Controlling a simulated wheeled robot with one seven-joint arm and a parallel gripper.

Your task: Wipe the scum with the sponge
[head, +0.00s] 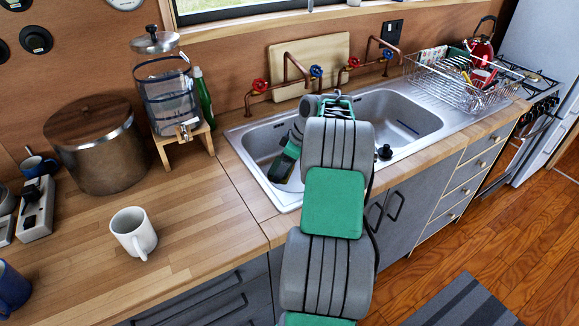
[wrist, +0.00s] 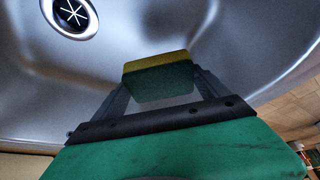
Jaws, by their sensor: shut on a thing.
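The sponge (wrist: 158,66), yellow on top and dark green below, sits between the two fingers of my gripper (wrist: 160,84) in the wrist view. My gripper is shut on it, inside a steel sink basin (wrist: 240,30). In the head view my gripper (head: 284,164) is low in the left basin of the sink (head: 255,150), partly hidden by my arm. The sponge cannot be made out clearly there. I cannot pick out any scum on the steel in either view. Whether the sponge touches the basin is unclear.
A round drain (wrist: 72,14) lies at the upper left of the wrist view. Red- and blue-handled taps (head: 290,75) stand behind the sink. A dish rack (head: 462,82) is to the right. A drink dispenser (head: 165,90), metal pot (head: 97,145) and white mug (head: 133,232) stand left.

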